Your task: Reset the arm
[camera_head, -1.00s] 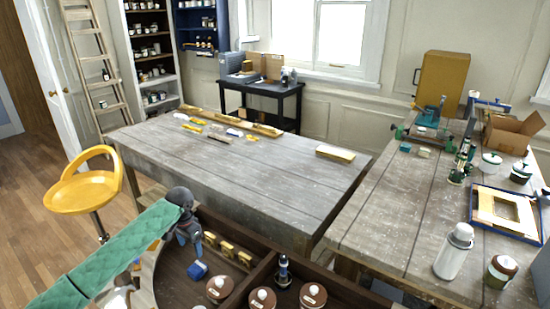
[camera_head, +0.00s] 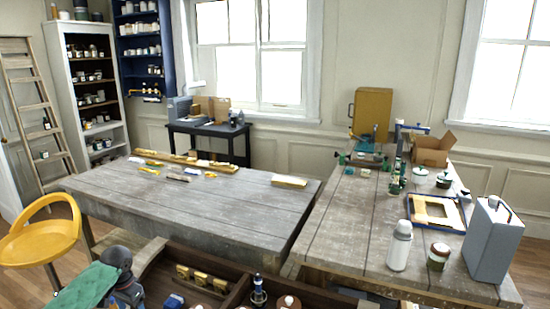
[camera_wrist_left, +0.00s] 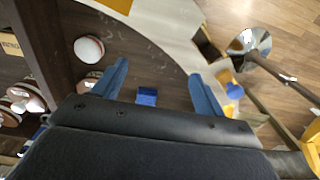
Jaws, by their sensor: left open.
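My left arm comes in at the lower left of the head view, with its green padded sleeve and dark wrist. Its gripper (camera_wrist_left: 157,88) shows in the left wrist view with two blue fingers spread wide apart. It is open and empty above a dark wooden tray surface. A small blue block (camera_wrist_left: 147,96) lies below, between the fingers in that view but not held. The block also shows in the head view (camera_head: 173,301), beside the wrist. My right arm and gripper are not in view.
The dark compartmented tray (camera_head: 214,299) holds jars with white knobs and yellow pieces. A yellow stool (camera_head: 40,240) stands at left. The grey wooden table (camera_head: 200,205) is mostly clear in the middle. The right bench (camera_head: 345,230) carries a white flask (camera_head: 399,247) and a grey case (camera_head: 488,240).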

